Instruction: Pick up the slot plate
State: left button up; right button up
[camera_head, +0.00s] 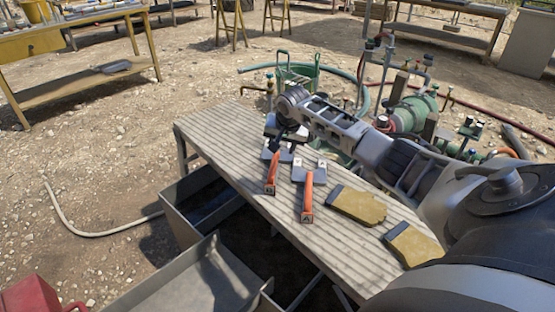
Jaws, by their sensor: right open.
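A wooden plank bench (225,140) crosses the middle of the head view. Two flat grey tools with orange handles lie on it, a left one (271,176) and a right one (307,200). I cannot tell for sure which grey piece is the slot plate; small grey plates show at the tools' far ends, one on the right tool (311,174). My right gripper (284,140) is open, over the far end of the left tool, and partly hides what is under it. Whether it touches anything is unclear. My left gripper is not in view.
Two tan gloves, one (357,205) nearer the tools and one (412,245), lie on the bench's right part. Metal bins (205,280) stand below its near side. Green pump and pipework (412,112) and a hose lie behind. A yellow table (90,85) stands at left.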

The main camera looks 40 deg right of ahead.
aim_at(275, 162)
jog(key=b+x, duration=0.1)
jog(key=x, duration=0.2)
jog(key=b+x, duration=0.2)
jog(key=x, duration=0.1)
jog(key=b+x, duration=0.1)
jog(key=x, duration=0.2)
jog(key=shift+w+a+f, duration=0.25)
jog(key=shift+w+a, duration=0.05)
jog(key=shift+w, duration=0.05)
jog(key=shift+w+d+f+b, duration=0.15)
jog(key=shift+f+b, duration=0.2)
jog(key=shift+b, duration=0.2)
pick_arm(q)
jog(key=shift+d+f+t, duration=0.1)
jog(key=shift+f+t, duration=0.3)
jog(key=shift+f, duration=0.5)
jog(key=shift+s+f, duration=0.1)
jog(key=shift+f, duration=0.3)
pick_arm(e)
jog(key=shift+f, duration=0.25)
grip_shut()
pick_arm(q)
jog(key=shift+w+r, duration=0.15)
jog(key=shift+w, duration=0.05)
